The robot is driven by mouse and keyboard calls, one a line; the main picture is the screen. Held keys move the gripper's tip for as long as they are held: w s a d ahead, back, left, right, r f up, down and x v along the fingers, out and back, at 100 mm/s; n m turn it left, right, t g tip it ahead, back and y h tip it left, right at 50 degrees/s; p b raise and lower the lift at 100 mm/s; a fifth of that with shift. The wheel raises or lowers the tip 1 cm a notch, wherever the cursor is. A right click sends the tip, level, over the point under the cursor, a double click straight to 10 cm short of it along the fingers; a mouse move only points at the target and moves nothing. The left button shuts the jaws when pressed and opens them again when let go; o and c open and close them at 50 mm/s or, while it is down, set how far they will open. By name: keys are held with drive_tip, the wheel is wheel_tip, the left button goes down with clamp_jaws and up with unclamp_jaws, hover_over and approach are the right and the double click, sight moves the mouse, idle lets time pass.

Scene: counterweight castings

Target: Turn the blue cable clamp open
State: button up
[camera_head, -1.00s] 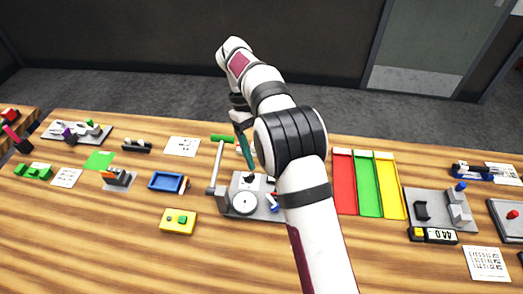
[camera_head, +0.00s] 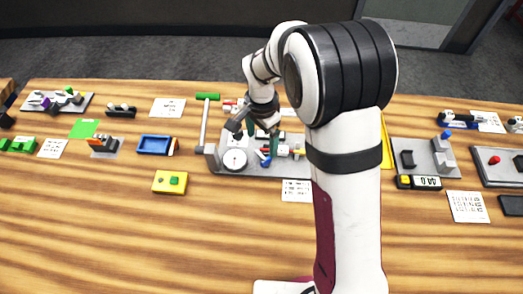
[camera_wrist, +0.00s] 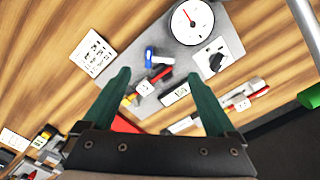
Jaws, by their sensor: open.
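The blue cable clamp (camera_wrist: 150,55) shows in the wrist view as a small blue piece with a white part beside it, on the grey plate (camera_wrist: 185,55). In the head view the clamp (camera_head: 264,157) is a small blue spot near the middle of the plate (camera_head: 210,158). My gripper (camera_wrist: 158,73) is open, with its two green fingers apart and nothing between them touching them that I can see. In the head view my gripper (camera_head: 263,136) is over the plate, close to the clamp; the height gap cannot be told.
A red piece (camera_wrist: 157,75) lies close beside the clamp. The plate also carries a round dial (camera_wrist: 191,22) and a black knob (camera_wrist: 212,60). A lever with a green handle (camera_head: 207,97) stands at the plate's left.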

sight(261, 156)
wheel_tip(261, 156, down, 7)
drive_tip(key=shift+r, duration=0.15)
drive_tip(key=shift+c, duration=0.4)
drive_tip(key=c, duration=1.3)
drive_tip(key=shift+n, duration=0.8)
drive_tip(key=o, duration=1.4)
drive_tip(key=shift+r, duration=0.1)
wheel_tip(261, 156, up, 16)
drive_tip(key=shift+f, duration=0.15)
